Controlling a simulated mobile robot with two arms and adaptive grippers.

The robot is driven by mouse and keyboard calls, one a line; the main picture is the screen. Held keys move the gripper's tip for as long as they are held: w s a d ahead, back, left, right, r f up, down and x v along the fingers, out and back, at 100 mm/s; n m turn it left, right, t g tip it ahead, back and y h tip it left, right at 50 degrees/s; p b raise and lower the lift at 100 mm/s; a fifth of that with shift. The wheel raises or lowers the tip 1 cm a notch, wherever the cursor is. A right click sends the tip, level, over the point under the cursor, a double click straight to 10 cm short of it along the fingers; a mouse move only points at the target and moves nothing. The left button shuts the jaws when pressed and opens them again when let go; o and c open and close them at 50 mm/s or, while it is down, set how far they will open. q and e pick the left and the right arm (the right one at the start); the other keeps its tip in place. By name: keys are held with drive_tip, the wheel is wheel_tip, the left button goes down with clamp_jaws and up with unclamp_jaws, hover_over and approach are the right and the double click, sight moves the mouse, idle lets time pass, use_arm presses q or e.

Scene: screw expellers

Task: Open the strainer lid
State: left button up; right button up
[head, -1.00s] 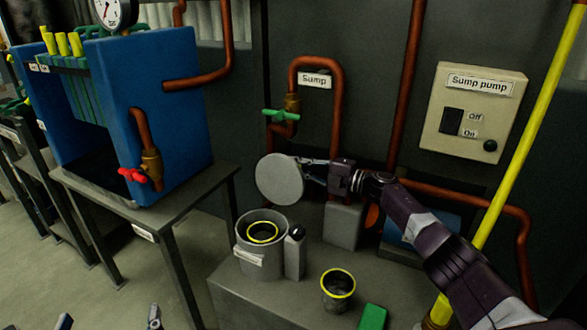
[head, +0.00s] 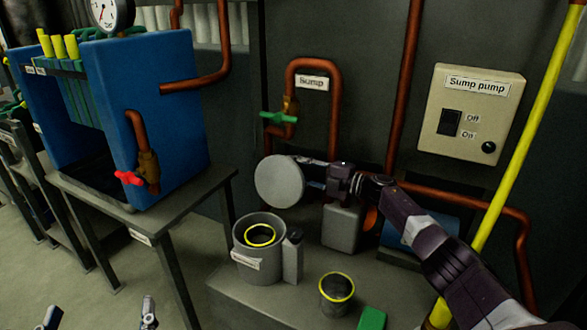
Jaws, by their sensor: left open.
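The strainer (head: 246,264) is a grey round pot with a label, standing open on the low grey bench. A yellow-rimmed basket (head: 260,236) sits inside it. The strainer lid (head: 279,182), a grey disc, is in the air above and behind the pot, tilted up with its flat face towards me. My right gripper (head: 314,172) is at the lid's right edge and appears shut on it; the exact finger contact is small and dark. My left gripper (head: 100,314) is at the bottom left edge, fingers wide apart and empty, far from the strainer.
A yellow-rimmed cup (head: 337,293) and a green block (head: 372,318) are on the bench (head: 270,307). A grey post (head: 293,257) stands against the pot's right side. Copper pipes (head: 337,115), a green valve (head: 278,118) and a yellow pole (head: 510,165) stand around my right arm.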

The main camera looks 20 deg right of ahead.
drive_tip(key=v, duration=1.2)
idle(0.4)
